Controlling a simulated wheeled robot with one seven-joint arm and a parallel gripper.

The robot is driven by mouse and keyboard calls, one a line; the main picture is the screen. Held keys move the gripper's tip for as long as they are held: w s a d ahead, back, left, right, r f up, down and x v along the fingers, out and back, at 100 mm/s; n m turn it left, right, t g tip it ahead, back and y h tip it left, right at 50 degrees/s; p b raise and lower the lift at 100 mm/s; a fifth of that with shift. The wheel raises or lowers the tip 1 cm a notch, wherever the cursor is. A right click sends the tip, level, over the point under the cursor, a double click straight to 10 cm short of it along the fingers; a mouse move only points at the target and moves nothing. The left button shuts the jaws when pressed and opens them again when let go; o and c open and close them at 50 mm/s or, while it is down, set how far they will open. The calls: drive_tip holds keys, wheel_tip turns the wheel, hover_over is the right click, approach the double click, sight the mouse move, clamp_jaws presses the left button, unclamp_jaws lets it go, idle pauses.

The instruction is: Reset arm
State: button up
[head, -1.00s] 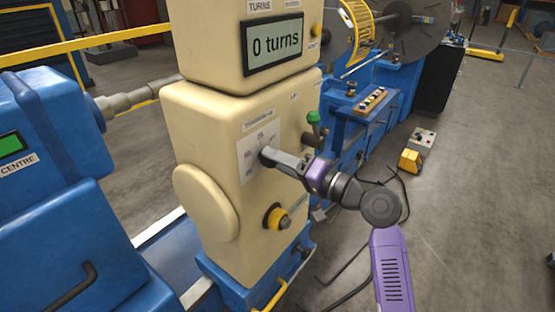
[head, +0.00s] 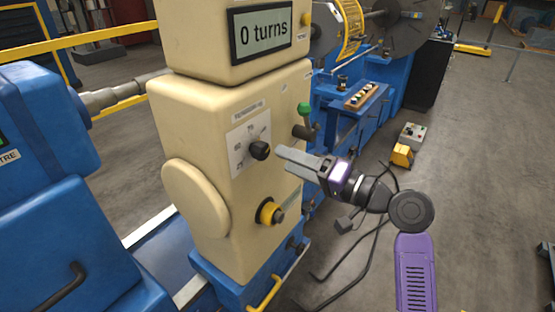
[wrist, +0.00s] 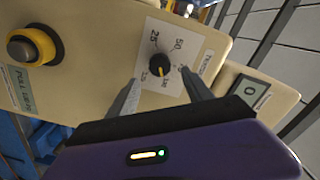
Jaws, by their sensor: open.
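My gripper (head: 283,158) is open and empty in the head view, just right of the black dial knob (head: 260,150) on the cream machine housing (head: 195,125). In the wrist view my gripper's two fingers (wrist: 160,88) stand apart, with the knob (wrist: 159,65) and its white scale plate (wrist: 185,50) beyond them. The fingers do not appear to touch the knob. My purple and black arm comes in from the lower right of the head view.
A display (head: 262,36) reads "0 turns". A yellow foot pedal (head: 402,155), a control box (head: 412,136) and black cables lie on the floor. Open floor is at right.

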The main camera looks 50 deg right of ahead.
drive_tip(key=shift+s, duration=0.75)
drive_tip(key=shift+r, duration=0.1)
drive_tip(key=d+r+m+h, duration=0.1)
drive_tip(key=d+r+h, duration=0.1)
drive_tip(key=d+h, duration=0.25)
drive_tip(key=s+f+g+h, duration=0.1)
drive_tip(key=s+f+h, duration=0.2)
drive_tip(key=f+h, duration=0.15)
drive_tip(key=s+a+f+n+g+y, duration=0.1)
drive_tip(key=s+a+f+n+y, duration=0.3)
drive_tip(key=s+a, duration=0.6)
drive_tip(key=s+a+f+n+g+y+b, duration=0.1)
drive_tip(key=s+a+f+n+y, duration=0.3)
drive_tip(key=a, duration=1.3)
drive_tip(key=s+f+n, duration=0.4)
drive_tip(key=s+f, duration=0.1)
drive_tip(key=s, duration=0.1)
drive_tip(key=shift+a+f+n, duration=0.3)
drive_tip(key=shift+a+f, duration=0.05)
